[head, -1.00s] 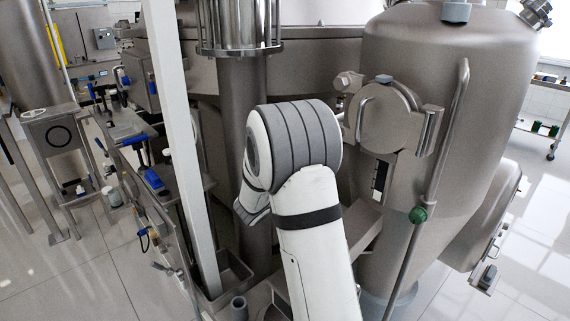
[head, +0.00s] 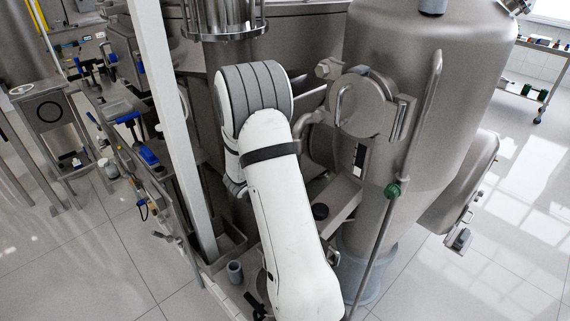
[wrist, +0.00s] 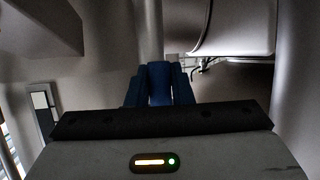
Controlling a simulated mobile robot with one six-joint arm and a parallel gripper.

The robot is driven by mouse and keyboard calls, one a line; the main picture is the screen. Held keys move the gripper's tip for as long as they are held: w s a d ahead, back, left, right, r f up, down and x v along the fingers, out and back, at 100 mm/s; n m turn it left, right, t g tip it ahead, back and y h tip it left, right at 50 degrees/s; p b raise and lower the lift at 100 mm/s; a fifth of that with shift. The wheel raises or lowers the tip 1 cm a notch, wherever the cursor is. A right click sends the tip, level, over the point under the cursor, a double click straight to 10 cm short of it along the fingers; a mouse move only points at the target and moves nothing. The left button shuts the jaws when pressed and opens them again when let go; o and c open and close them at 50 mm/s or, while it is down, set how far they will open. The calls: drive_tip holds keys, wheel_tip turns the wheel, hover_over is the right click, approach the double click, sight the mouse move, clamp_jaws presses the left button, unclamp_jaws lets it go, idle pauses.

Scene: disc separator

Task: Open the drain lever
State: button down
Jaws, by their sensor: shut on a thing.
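In the wrist view my gripper (wrist: 160,90) is shut on a blue handle (wrist: 159,72) that stands between its dark fingers. The handle appears to be that of the drain lever; its pivot and the rest of it are hidden. In the head view the gripper and the lever are out of sight behind my own white arm, which reaches in beside the large steel vessel (head: 400,120).
A white post (head: 172,120) stands just left of my arm. A round hatch (head: 362,105) and an upright pipe with a green knob (head: 392,191) are on its right. A bench with blue clamps (head: 147,155) is at the left. Tiled floor is clear at lower right.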

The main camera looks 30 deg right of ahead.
drive_tip(key=shift+w+r, duration=0.2)
drive_tip(key=c, duration=1.3)
unclamp_jaws()
drive_tip(key=shift+s+f, duration=0.1)
drive_tip(key=shift+f, duration=0.05)
drive_tip(key=v, duration=0.7)
drive_tip(key=shift+a, duration=0.35)
drive_tip(key=shift+s, duration=0.1)
